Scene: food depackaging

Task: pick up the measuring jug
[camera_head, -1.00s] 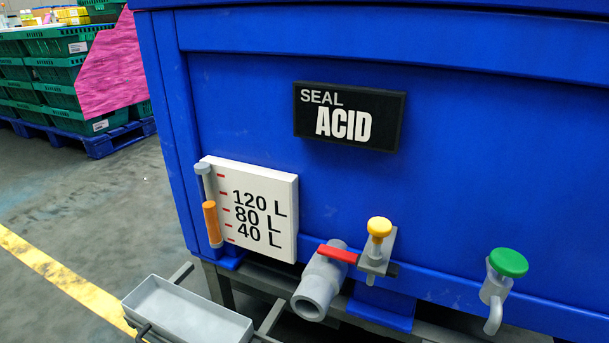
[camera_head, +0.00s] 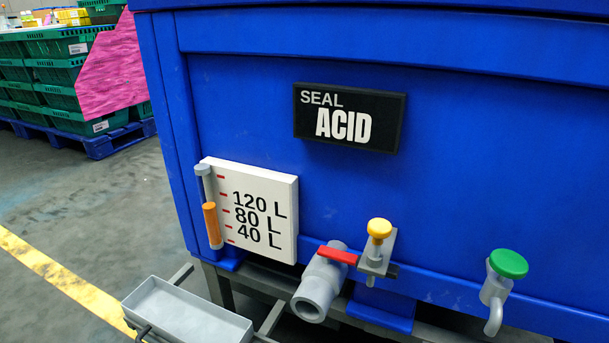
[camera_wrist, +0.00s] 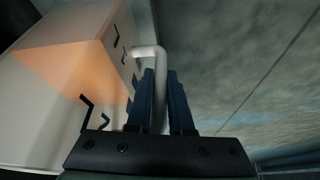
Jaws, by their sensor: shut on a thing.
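In the wrist view, the measuring jug (camera_wrist: 62,110) fills the left side as a large pale body with black marks on one face and an orange patch across its upper part. Its pale, rounded, bent handle (camera_wrist: 148,51) comes out from the body. My gripper (camera_wrist: 161,74) has its two dark fingers on either side of the handle's straight part, shut on it. The jug's far side and most of its shape are cut off by the frame. Neither the jug nor my gripper shows in the head view.
In the head view, a blue tank (camera_head: 450,130) marked "SEAL ACID" has a level gauge (camera_head: 265,210), a grey spout (camera_head: 315,292) with a red lever, and yellow and green knobs. A grey tray (camera_head: 185,315) sits low in front. Green crates (camera_head: 60,72) stand back left.

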